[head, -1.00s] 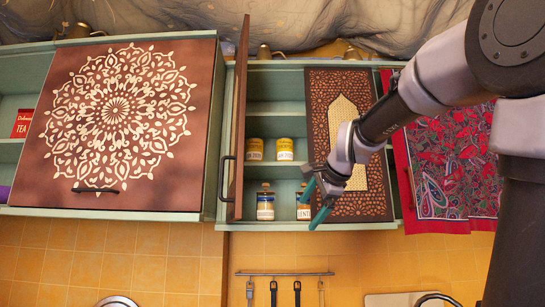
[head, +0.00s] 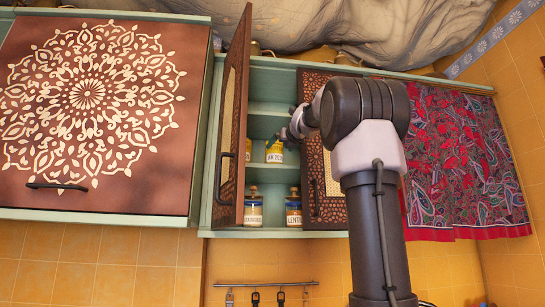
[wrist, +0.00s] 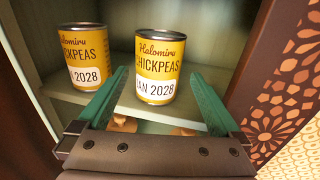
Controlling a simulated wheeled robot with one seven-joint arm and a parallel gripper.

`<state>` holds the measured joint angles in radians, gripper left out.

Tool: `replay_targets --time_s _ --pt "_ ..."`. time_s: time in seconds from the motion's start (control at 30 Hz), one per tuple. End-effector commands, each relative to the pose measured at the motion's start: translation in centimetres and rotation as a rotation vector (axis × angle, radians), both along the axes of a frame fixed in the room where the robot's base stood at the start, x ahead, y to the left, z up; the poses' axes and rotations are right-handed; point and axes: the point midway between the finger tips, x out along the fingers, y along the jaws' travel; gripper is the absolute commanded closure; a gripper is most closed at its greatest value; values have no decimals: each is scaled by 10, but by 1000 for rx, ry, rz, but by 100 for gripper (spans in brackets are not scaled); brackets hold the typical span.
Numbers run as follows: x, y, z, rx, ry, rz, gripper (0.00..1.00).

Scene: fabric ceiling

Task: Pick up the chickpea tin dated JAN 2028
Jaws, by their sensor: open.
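Two yellow chickpea tins stand upright on a cupboard shelf in the wrist view. The right tin (wrist: 158,62) has a white date band reading "AN 2028", its first letter not clear; it also shows in the head view (head: 274,152). The left tin (wrist: 84,55) shows only "N 2028", so its month cannot be read in full. My gripper (wrist: 158,76) is open and empty, lined up with the right tin, with one teal finger to each side in the picture. I cannot tell whether the fingertips reach past its front. In the head view my gripper (head: 277,138) overlaps the right tin.
The open cupboard door (head: 232,120) stands left of the opening, and a patterned panel (head: 312,165) stands close on the right. Two labelled jars, one left (head: 253,212) and one right (head: 293,212), stand on the shelf below. A red paisley curtain (head: 460,150) hangs farther right.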

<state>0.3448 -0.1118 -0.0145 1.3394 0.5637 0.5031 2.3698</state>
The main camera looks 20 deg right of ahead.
Motion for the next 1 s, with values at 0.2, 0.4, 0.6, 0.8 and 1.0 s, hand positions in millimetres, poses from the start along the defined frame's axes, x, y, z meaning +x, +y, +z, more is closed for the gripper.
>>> replay_targets --time_s 0.2,0.4,0.6,0.8,1.0 --pt "18 0 -3 -1 1 2 0" --pt "48 -2 -9 -2 1 1 0" --pt "60 -2 -8 -2 -1 1 0" --pt "59 -2 -8 -2 0 1 12" --pt "59 -3 -8 -2 0 1 88"
